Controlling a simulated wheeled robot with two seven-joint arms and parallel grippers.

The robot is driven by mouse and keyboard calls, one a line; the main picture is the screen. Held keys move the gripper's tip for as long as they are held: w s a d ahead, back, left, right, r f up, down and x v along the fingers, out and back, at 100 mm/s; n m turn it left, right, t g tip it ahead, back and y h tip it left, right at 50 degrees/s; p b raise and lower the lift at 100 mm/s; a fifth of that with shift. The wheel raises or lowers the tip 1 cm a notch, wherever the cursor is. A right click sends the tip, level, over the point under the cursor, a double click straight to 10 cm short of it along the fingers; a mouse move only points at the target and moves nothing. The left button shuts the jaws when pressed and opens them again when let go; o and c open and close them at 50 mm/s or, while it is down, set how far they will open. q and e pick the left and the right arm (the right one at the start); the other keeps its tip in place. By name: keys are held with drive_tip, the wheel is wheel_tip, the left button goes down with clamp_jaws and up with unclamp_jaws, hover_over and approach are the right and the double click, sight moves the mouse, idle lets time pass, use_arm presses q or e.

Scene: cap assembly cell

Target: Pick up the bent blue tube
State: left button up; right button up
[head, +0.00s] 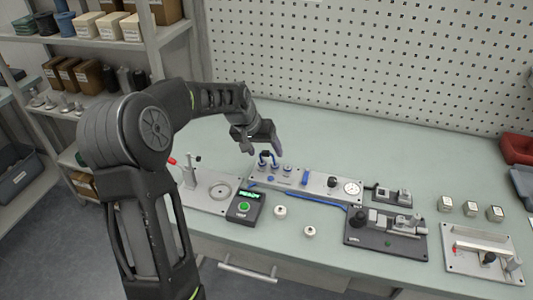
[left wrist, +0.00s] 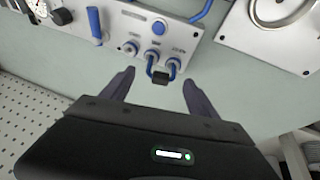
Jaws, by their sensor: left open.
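A short bent blue tube (head: 268,156) with a black middle piece stands on ports of the grey panel (head: 318,185). In the left wrist view the bent blue tube (left wrist: 163,70) shows its blue ends at two neighbouring ports, with its black piece towards my gripper. My left gripper (head: 264,148) is open and empty, just above and behind the tube. In the left wrist view my left gripper (left wrist: 158,90) has its fingers on either side of the tube's black piece, apart from it. My right gripper is not in view.
The panel also carries a blue handle (head: 306,178), a black knob and a gauge (head: 351,188). A control box (head: 246,207), two white caps and a dark fixture (head: 385,234) stand nearby. A longer blue line crosses the panel's front.

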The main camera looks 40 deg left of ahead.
sight(266, 151)
use_arm(q)
drive_tip(key=shift+x, duration=0.85)
drive_tip(key=c, duration=1.4)
drive_tip(key=shift+c, duration=0.2)
wheel_tip(266, 151, up, 10)
drive_tip(key=shift+r+b, duration=0.1)
drive_tip(key=shift+b, duration=0.5)
